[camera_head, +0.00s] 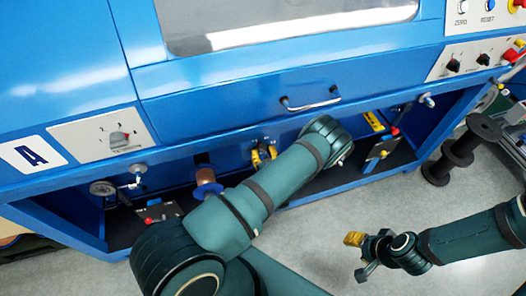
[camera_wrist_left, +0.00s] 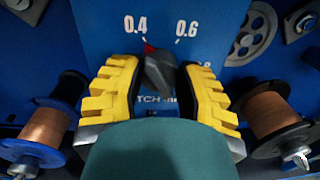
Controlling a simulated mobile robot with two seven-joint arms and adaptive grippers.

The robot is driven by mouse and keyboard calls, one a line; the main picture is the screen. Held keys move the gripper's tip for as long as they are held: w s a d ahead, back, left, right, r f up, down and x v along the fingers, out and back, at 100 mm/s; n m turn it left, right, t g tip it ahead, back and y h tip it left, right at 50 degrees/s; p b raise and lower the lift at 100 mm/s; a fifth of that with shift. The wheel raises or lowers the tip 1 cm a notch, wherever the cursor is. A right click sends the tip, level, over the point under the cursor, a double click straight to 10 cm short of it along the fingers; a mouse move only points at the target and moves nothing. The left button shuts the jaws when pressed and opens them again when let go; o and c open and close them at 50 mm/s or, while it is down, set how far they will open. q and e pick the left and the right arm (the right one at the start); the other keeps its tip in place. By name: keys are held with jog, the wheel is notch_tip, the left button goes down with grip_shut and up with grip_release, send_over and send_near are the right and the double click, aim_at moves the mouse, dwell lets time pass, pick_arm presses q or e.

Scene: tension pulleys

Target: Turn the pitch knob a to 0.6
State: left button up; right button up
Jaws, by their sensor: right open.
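The pitch knob (camera_wrist_left: 160,74) is dark with a red pointer tip and sits on a blue panel in the left wrist view. Its pointer leans up and slightly left, near the mark by 0.4; 0.6 is to the right. My left gripper (camera_wrist_left: 163,82) has its yellow fingers on either side of the knob, tips close to it. Contact is not clear. In the head view the left gripper (camera_head: 264,154) is in the opening under the blue machine; the knob cannot be made out there. My right gripper (camera_head: 367,253) is open and empty over the grey floor.
Copper spools flank the left gripper, one left (camera_wrist_left: 48,118) and one right (camera_wrist_left: 268,112). A blue machine front (camera_head: 220,112) with a handle (camera_head: 310,101) stands above. Dark spools (camera_head: 460,150) stand on the floor at right. Floor around the right gripper is clear.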

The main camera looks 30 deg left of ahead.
pick_arm(q)
jog(key=shift+m, duration=0.4)
grip_shut()
jog(key=m, duration=0.5)
jog(key=shift+r, duration=0.1)
jog(key=m, duration=0.5)
jog(key=shift+w+m+g, duration=0.1)
jog(key=shift+m+g, duration=0.2)
jog(key=shift+g, duration=0.1)
jog(key=o, duration=1.2)
grip_release()
jog(key=v, duration=1.2)
